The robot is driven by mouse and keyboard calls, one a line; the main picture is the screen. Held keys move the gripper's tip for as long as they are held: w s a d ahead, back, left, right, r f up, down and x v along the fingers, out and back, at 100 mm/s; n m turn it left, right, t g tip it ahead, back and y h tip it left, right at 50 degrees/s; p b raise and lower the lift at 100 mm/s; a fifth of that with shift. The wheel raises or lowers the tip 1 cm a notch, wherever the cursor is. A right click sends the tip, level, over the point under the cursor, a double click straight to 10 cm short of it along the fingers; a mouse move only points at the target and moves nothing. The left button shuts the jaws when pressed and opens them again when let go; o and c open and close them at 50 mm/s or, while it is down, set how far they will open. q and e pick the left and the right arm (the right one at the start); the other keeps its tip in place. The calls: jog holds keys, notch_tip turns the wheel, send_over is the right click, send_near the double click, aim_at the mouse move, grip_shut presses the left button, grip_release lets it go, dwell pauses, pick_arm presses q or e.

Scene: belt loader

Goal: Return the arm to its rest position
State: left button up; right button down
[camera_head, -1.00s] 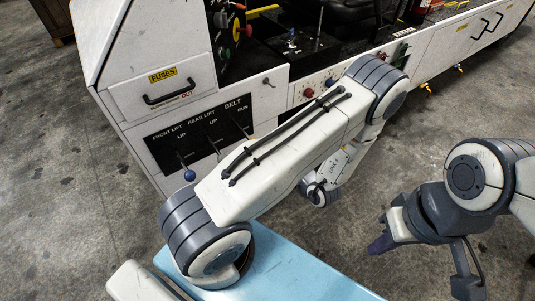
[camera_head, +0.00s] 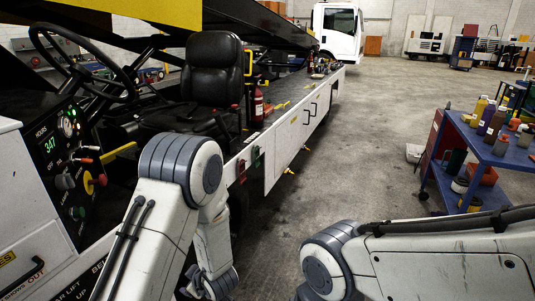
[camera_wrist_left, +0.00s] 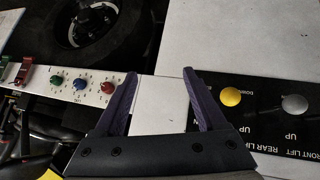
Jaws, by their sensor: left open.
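My left arm (camera_head: 150,235) comes in from the lower left in the head view and bends down beside the loader's white side (camera_head: 277,160). Its gripper is hidden below the frame there. In the left wrist view my left gripper (camera_wrist_left: 160,78) has its two purple fingers spread apart with nothing between them. A white panel edge lies beyond the fingertips. My right arm (camera_head: 440,262) crosses the lower right of the head view; its gripper is out of frame.
The loader has a black seat (camera_head: 215,75), steering wheel (camera_head: 75,60) and dial console (camera_head: 65,140). Lever knobs, yellow (camera_wrist_left: 230,96) and grey (camera_wrist_left: 294,104), sit right of my left fingers. A blue cart (camera_head: 490,150) with bottles stands right. Floor (camera_head: 350,150) between is clear.

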pick_arm(q)
jog(key=s+d+r+m+g+h, duration=0.2)
jog(key=s+d+r+m+h, duration=0.3)
jog(key=d+r+m+h, duration=0.35)
jog(key=s+a+r+m+g+y, duration=0.2)
jog(key=s+a+r+m, duration=0.3)
jog(key=s, duration=0.3)
jog(key=s+d+r+m+g+p, duration=0.2)
jog(key=s+d+r+m+p, duration=0.4)
jog(key=s+d+r, duration=0.6)
jog(key=shift+s+d+m+h+p, duration=0.3)
jog(key=shift+s+d+m+h, duration=0.2)
jog(key=shift+d, duration=0.45)
